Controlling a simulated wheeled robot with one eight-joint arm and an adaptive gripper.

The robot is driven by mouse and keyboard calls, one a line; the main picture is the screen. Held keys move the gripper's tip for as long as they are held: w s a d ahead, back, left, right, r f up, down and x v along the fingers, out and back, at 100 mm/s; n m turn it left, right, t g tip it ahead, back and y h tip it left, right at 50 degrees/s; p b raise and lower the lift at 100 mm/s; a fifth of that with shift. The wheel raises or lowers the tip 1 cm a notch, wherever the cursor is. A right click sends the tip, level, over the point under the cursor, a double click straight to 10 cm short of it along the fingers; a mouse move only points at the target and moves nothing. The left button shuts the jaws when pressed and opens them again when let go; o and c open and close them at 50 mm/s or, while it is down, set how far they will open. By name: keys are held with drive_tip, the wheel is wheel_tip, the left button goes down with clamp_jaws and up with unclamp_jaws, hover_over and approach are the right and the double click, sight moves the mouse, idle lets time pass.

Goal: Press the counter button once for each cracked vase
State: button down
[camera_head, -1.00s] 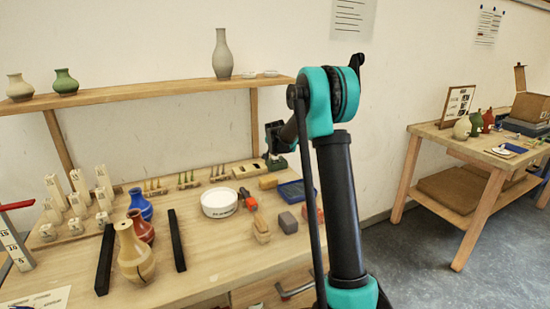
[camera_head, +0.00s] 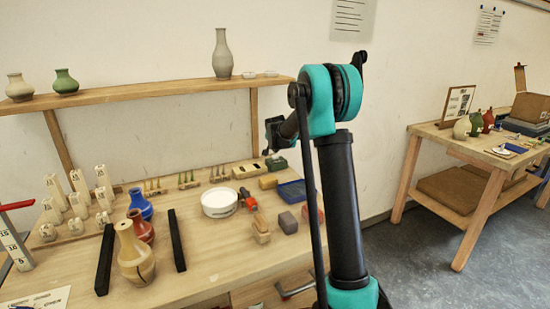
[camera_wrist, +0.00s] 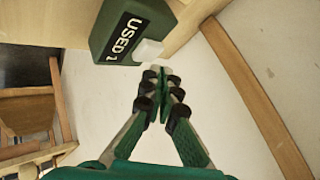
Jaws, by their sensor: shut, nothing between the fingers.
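The counter is a dark green box (camera_wrist: 130,30) with a black label that reads USED and a digit that looks like 1. Its white button (camera_wrist: 148,50) sticks out towards my gripper (camera_wrist: 162,72), which is shut and empty, with its tips just short of or beside the button. In the head view the counter (camera_head: 277,167) stands at the back of the table, below my gripper (camera_head: 268,150). A cream vase (camera_head: 134,258) with dark crack-like lines, a red-brown vase (camera_head: 142,230) and a blue vase (camera_head: 140,204) stand at the left. Cracks on the others cannot be made out.
A shelf holds a beige vase (camera_head: 19,88), a green vase (camera_head: 65,81) and a tall grey vase (camera_head: 222,56). A side table (camera_head: 440,133) at right carries several small vases. A white round tub (camera_head: 218,203), blocks and two black bars (camera_head: 177,240) lie on the worktable.

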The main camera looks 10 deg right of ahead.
sight(275, 157)
drive_tip(key=shift+r, duration=2.5)
